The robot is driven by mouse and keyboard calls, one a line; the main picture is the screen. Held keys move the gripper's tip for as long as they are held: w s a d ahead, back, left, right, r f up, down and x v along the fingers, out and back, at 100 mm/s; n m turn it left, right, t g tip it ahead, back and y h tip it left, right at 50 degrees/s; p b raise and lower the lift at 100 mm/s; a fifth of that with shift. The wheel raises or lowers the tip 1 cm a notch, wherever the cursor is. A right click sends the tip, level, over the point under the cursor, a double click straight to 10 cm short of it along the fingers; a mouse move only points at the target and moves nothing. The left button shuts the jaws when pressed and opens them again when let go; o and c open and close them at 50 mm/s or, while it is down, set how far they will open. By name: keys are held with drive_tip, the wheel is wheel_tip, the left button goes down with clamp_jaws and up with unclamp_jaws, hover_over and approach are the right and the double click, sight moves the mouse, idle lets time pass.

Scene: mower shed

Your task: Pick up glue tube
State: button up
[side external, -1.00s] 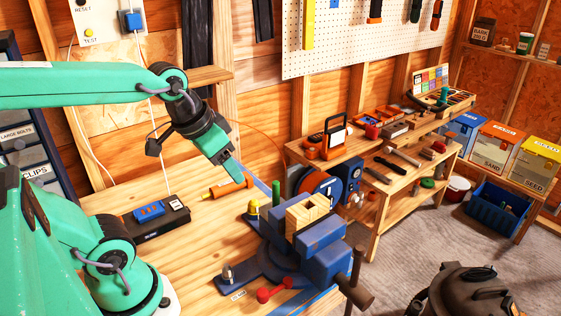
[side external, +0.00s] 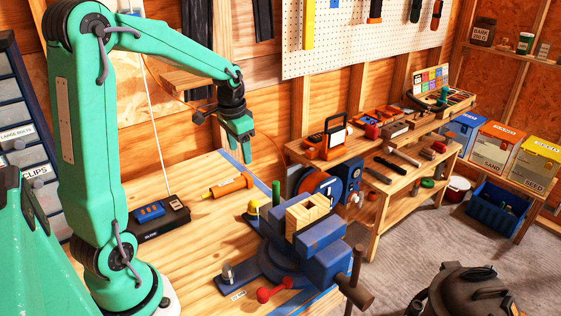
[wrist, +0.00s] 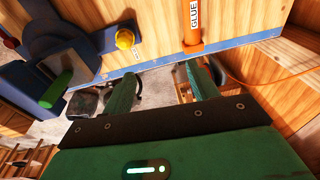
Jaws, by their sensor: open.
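The glue tube (side external: 229,186) is orange with a pale label band and a yellow tip, lying on its side on the wooden bench near its back edge. In the wrist view the tube (wrist: 192,28) shows its "GLUE" label and lies ahead of the fingertips. My gripper (side external: 243,142) is above the bench, pointing down, above and slightly right of the tube, and touches nothing. In the wrist view the two green fingers of my gripper (wrist: 162,82) are apart with nothing between them.
A blue vise (side external: 307,245) holding a wood block stands at the bench's right edge, beside a yellow-topped knob (side external: 252,207). A black and blue device (side external: 159,218) sits left of the tube. A red-handled item (side external: 273,292) lies in front. Bare bench (side external: 195,258) lies between.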

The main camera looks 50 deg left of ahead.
drive_tip(key=g, duration=0.1)
hover_over(232, 180)
drive_tip(key=shift+h, duration=0.3)
wheel_tip(232, 180, down, 8)
drive_tip(key=shift+s+f, duration=0.1)
drive_tip(key=shift+f, duration=0.15)
drive_tip(key=shift+f, duration=0.1)
drive_tip(key=shift+f, duration=1.2)
drive_tip(key=shift+f, duration=0.1)
drive_tip(key=shift+d+f, duration=0.1)
drive_tip(key=shift+f, duration=2.4)
drive_tip(key=c, duration=0.7)
